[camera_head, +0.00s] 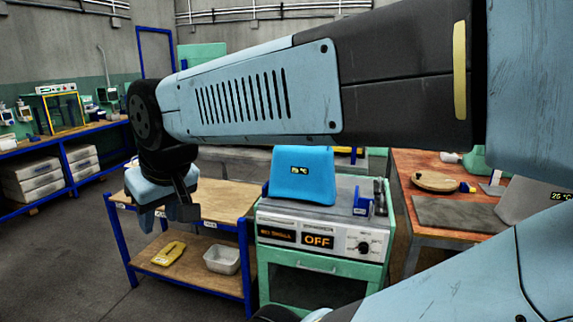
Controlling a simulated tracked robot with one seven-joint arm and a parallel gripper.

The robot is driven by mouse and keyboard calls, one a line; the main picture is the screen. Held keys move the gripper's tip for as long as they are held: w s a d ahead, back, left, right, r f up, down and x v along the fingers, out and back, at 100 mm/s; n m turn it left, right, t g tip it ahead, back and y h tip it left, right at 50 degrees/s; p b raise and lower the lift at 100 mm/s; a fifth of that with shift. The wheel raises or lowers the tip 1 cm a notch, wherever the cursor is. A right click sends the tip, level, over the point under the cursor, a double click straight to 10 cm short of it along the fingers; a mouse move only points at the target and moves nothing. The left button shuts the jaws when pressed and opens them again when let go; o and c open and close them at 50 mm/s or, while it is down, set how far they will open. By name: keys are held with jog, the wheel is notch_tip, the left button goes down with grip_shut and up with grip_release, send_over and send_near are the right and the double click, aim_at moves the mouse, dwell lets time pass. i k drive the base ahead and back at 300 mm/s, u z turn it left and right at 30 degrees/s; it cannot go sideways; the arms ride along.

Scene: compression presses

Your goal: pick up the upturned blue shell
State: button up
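A bright blue shell (302,176) with a small temperature readout on its face stands on top of a green and white press unit (345,240). It is wider at the base than at the top. I cannot tell from this view whether it is upturned. My gripper (168,212) hangs down at the left, over the wooden top of a blue-framed cart, clear of the shell and to its left. Nothing is visibly held.
The blue-framed cart (238,205) has a lower shelf with a white tray (222,259) and a yellow object (169,253). A small blue bracket (362,203) sits right of the shell. A wooden bench (410,172) with a round board (435,181) stands at the right. Floor is open at left.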

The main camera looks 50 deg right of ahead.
aim_at(302, 173)
jog(key=z, duration=0.35)
jog(key=i, duration=0.95)
jog(key=z, duration=1)
jog(key=i, duration=0.6)
jog(key=z, duration=0.45)
jog(key=k, duration=0.8)
jog(key=z, duration=0.2)
jog(key=i, duration=0.8)
jog(key=u, duration=0.1)
